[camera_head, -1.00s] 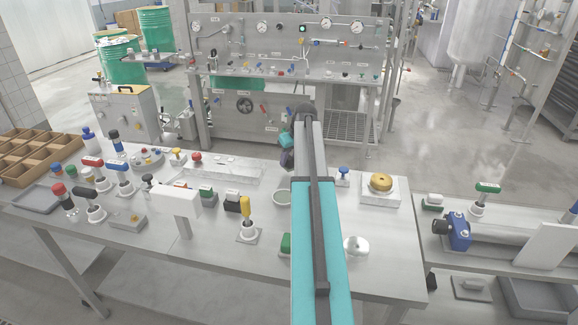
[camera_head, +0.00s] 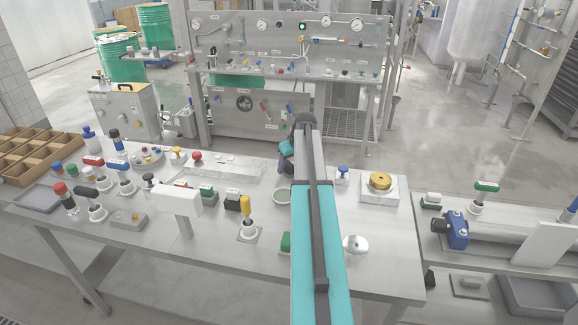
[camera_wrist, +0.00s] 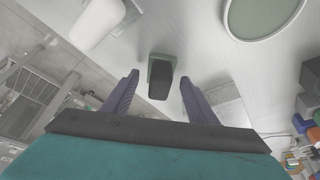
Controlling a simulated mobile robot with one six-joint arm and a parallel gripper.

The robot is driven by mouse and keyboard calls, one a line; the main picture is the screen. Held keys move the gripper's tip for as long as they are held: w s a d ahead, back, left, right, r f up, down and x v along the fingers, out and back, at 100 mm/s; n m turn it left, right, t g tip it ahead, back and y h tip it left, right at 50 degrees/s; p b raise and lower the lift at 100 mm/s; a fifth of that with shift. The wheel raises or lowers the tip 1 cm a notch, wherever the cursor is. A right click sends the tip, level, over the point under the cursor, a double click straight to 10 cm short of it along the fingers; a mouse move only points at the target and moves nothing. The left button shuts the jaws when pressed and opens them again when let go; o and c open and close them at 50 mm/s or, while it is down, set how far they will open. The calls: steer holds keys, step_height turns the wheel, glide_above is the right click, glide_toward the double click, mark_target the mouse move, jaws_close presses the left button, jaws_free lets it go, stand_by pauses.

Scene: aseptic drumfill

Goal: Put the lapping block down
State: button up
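My gripper (camera_wrist: 160,84) is open in the wrist view, its two purple fingers spread apart. A dark block with a grey-green base (camera_wrist: 160,75), which looks like the lapping block, sits between and beyond the fingertips. Gaps show on both sides of it, and no finger visibly touches it. It appears to stand on the pale bench top (camera_wrist: 200,45). In the head view my arm hides the spot under it.
The dish also shows in the wrist view (camera_wrist: 262,14), near a white rounded object (camera_wrist: 97,22). A green block (camera_head: 286,243), a white dome (camera_head: 356,245) and a yellow-handled valve (camera_head: 245,210) stand nearby. Several valves crowd the left. The bench's front right is mostly clear.

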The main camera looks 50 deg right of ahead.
steer(key=b+v, duration=0.2)
steer(key=v, duration=1)
stand_by(0.5)
steer(key=shift+r, duration=0.1)
stand_by(0.6)
